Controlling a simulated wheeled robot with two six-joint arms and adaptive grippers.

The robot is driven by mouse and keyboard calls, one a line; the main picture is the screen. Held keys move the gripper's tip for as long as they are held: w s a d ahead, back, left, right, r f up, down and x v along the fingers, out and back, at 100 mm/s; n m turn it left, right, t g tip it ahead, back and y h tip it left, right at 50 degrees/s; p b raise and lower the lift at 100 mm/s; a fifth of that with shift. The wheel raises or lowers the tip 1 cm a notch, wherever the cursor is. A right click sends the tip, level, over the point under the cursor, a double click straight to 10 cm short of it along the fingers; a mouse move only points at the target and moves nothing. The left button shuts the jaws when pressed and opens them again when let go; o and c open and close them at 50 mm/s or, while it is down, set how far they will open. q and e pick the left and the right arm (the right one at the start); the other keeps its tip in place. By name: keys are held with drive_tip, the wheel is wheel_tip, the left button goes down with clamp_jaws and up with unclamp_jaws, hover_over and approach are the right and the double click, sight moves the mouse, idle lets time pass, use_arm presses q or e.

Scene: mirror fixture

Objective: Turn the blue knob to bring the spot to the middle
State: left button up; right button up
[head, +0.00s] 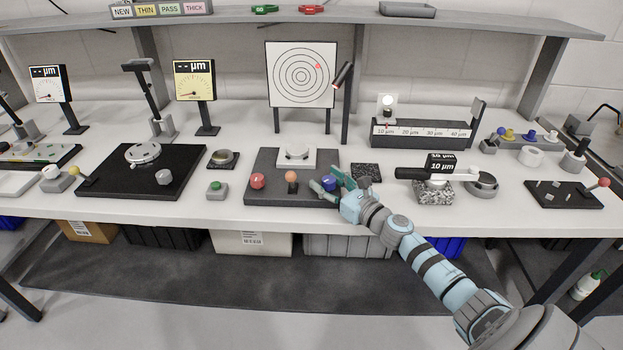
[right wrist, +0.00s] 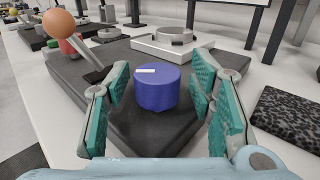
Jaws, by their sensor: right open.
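The blue knob (head: 329,183) stands at the right front of a dark fixture plate (head: 262,168). In the right wrist view the blue knob (right wrist: 157,88) is upright, with a white mark on its top towards the left. My right gripper (head: 332,183) is open, with its teal fingers (right wrist: 160,105) on either side of the knob and gaps showing. The red spot (head: 318,66) lies on the ringed target board (head: 300,100), up and right of the centre. A red knob (head: 257,181) is at the plate's left front. My left gripper is not in view.
An orange-ball lever (head: 291,177) stands left of the blue knob, also in the right wrist view (right wrist: 59,24). A round mirror mount (head: 297,152) sits behind. A speckled block (head: 366,171) lies right of the plate. A green button (head: 216,188) is at left.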

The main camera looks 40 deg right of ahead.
drive_tip(key=shift+s+r, duration=0.2)
drive_tip(key=shift+s, duration=0.15)
drive_tip(key=c, duration=0.4)
clamp_jaws()
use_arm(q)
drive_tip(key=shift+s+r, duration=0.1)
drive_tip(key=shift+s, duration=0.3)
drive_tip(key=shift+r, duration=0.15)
use_arm(e)
drive_tip(key=shift+a+h, duration=0.1)
drive_tip(key=shift+h, duration=0.2)
